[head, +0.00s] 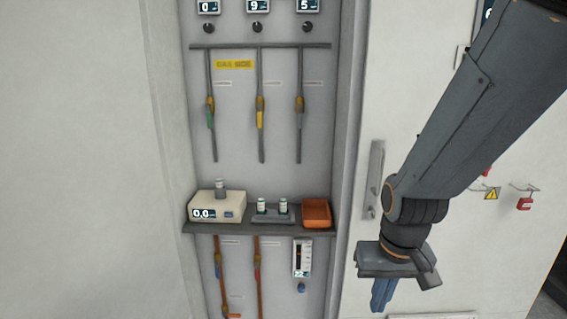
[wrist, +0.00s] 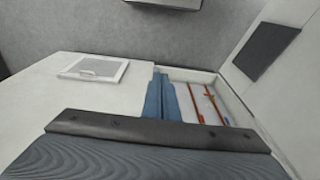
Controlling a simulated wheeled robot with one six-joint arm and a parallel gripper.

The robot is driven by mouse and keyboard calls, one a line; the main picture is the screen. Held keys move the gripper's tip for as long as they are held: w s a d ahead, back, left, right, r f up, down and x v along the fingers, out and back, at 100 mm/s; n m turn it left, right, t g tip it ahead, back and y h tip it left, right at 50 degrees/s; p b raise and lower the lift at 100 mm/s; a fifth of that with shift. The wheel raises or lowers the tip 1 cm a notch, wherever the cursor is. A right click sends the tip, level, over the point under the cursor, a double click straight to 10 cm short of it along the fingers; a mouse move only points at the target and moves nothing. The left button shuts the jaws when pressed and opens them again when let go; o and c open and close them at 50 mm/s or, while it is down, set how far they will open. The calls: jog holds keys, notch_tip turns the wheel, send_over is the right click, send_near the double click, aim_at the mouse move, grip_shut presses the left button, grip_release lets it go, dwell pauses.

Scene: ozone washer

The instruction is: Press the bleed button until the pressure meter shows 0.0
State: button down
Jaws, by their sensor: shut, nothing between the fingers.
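My gripper (head: 382,296) hangs at the lower right of the head view, in front of the pale door to the right of the equipment recess, apart from any control. Its blue fingers (wrist: 160,95) are together and empty in the wrist view. No part is clearly labelled as the bleed button or pressure meter. A slim white gauge (head: 302,257) hangs below the shelf with a small display, too small to read surely. A small blue part (head: 301,287) sits just beneath it. A cream box (head: 216,205) on the shelf shows 0.0 and has a small blue button.
The dark shelf (head: 260,228) also holds a vial rack (head: 273,215) and an orange tray (head: 316,213). Above are grey pipes with coloured valves and several displays (head: 257,6) with black knobs. A door handle (head: 374,180) projects between my arm and the recess.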

jog(key=shift+s+d+f, duration=0.15)
jog(key=shift+s+f, duration=0.2)
jog(key=shift+s, duration=0.25)
jog(key=shift+w, duration=0.1)
dwell(2.5)
